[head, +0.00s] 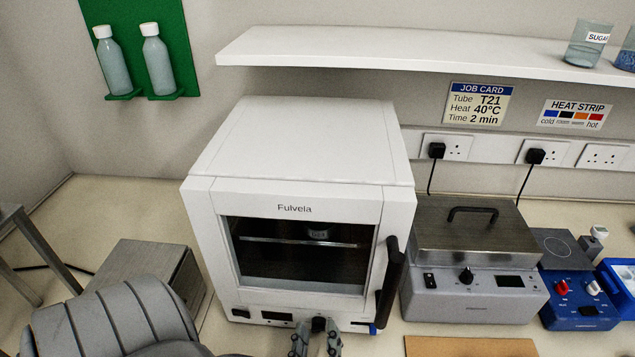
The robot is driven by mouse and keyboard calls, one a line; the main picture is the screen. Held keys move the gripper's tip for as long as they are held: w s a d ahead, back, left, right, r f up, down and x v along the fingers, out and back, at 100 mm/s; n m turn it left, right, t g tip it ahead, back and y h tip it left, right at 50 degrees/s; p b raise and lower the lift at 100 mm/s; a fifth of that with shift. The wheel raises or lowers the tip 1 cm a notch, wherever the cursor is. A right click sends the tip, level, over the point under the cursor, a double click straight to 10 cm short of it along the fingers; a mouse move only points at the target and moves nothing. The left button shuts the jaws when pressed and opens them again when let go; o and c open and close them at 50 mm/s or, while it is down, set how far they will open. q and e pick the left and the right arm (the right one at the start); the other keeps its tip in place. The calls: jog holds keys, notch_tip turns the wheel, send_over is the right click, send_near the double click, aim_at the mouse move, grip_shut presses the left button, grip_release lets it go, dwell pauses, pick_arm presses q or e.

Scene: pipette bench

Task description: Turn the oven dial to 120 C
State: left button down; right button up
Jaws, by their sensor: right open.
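The white oven (300,140), marked Fulvela, stands in the middle of the bench with its door shut and a dark handle (390,283) on the right. Its lower front strip holds a small dark display (278,316). My right gripper (319,326) is open at this strip, just right of the display, with its fingertips close to the panel. Whether the fingers touch anything there I cannot tell. My left gripper is not in view.
A grey lidded bath (470,268) with its own knob stands close to the oven's right. A blue hotplate (575,295) is further right. A brown board (470,347) lies in front. A metal box (140,270) stands left of the oven. A shelf (420,55) hangs behind.

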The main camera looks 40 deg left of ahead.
jog(key=shift+w+a, duration=0.1)
jog(key=shift+a, duration=0.05)
grip_shut()
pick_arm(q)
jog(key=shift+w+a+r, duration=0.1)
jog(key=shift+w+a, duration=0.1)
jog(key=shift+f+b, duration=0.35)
pick_arm(e)
jog(key=shift+m, duration=0.3)
jog(key=shift+f+m+b, duration=0.15)
jog(key=shift+m+b, duration=0.6)
jog(key=shift+m, duration=0.05)
jog(key=m+b, duration=0.2)
jog(key=m, duration=0.1)
jog(key=shift+b, duration=0.3)
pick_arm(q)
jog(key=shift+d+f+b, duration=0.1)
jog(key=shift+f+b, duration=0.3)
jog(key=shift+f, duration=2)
pick_arm(e)
jog(key=shift+m, duration=0.9)
jog(key=shift+r, duration=0.2)
